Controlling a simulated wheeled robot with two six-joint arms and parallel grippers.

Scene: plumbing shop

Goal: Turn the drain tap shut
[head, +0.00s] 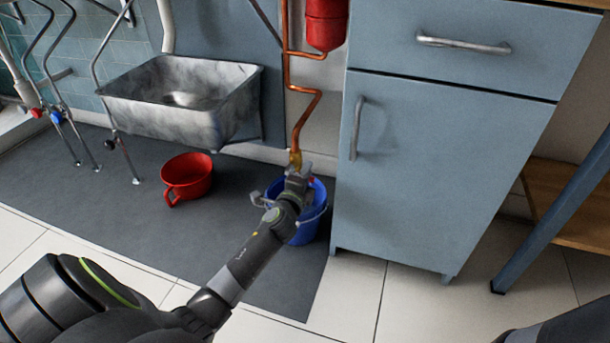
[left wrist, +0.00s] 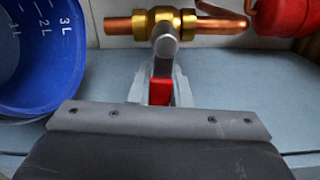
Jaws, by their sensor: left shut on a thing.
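The drain tap is a brass valve (left wrist: 165,22) on a copper pipe, seen close up in the left wrist view. In the head view its brass body (head: 295,158) shows at the foot of the copper pipe, just above my gripper. Its grey metal lever (left wrist: 163,52) ends in a red grip (left wrist: 160,92). In the left wrist view the lever stands about crosswise to the pipe. My left gripper (left wrist: 158,96) is shut on the red grip, with a finger on each side. It also shows in the head view (head: 298,175). My right gripper is not in view.
A blue bucket (head: 312,208) with litre marks stands under the tap, partly behind my left arm. A blue cabinet (head: 430,180) is close on the right. A red pot (head: 187,176) sits on the grey mat below a metal sink (head: 183,98). A red vessel (head: 326,24) hangs above.

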